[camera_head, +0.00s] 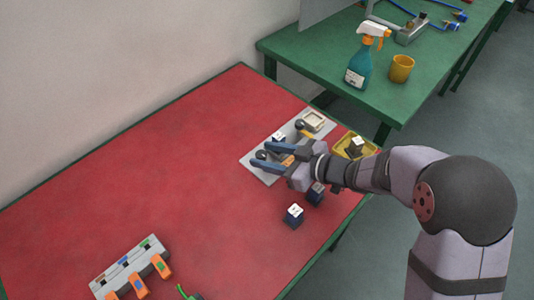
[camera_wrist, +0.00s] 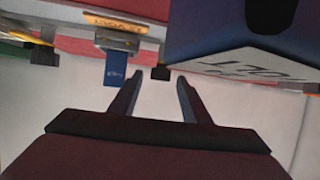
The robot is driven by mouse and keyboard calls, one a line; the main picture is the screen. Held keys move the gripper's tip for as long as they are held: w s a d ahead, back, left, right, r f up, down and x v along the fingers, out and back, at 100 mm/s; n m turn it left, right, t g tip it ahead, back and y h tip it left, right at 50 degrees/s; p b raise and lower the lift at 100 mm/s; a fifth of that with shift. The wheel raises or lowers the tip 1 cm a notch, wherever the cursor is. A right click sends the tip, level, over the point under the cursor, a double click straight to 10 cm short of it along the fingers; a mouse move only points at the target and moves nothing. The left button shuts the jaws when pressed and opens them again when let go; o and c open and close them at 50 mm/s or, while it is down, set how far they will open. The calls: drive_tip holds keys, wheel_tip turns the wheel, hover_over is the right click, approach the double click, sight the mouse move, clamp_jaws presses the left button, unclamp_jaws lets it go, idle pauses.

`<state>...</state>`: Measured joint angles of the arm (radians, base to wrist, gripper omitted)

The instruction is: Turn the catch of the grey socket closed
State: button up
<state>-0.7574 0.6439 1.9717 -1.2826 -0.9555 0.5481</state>
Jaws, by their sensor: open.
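A light grey plate (camera_head: 258,172) with fittings lies at the right part of the red table, partly hidden by my gripper. My gripper (camera_head: 259,156) is over it, its two dark blue fingers apart and pointing left. In the wrist view my gripper (camera_wrist: 158,82) is open, with a small dark knob (camera_wrist: 160,72) showing between or just beyond the fingertips; I cannot tell if they touch it. A grey fitting (camera_wrist: 125,42) with an orange label and a hanging blue tab (camera_wrist: 115,67) is left of the fingers. I cannot tell for certain which part is the grey socket's catch.
A dark block with a lettered white face (camera_wrist: 262,68) fills the wrist view's upper right. Dark cubes (camera_head: 293,215) stand below my gripper. A yellow tray (camera_head: 371,150) is right. A grey rack with orange parts (camera_head: 128,265) is lower left. The red table's middle (camera_head: 150,180) is clear.

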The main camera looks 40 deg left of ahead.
drive_tip(key=shift+a, duration=0.15)
drive_tip(key=shift+c, duration=0.3)
drive_tip(key=c, duration=1)
drive_tip(key=p, duration=0.1)
drive_tip(key=n+g+p, duration=0.1)
drive_tip(key=p, duration=0.1)
drive_tip(key=shift+w+r+g, duration=0.15)
drive_tip(key=shift+r+g, duration=0.15)
drive_tip(key=shift+w+a+f+n+g+h+p, duration=0.15)
drive_tip(key=shift+n+g+h+p, duration=0.4)
drive_tip(key=shift+n+g, duration=0.35)
drive_tip(key=shift+w+f+n+g+h+p, duration=0.1)
drive_tip(key=shift+n+g+h+p, duration=0.4)
drive_tip(key=shift+n+g, duration=0.35)
drive_tip(key=o, duration=1.1)
drive_tip(key=shift+c, duration=0.2)
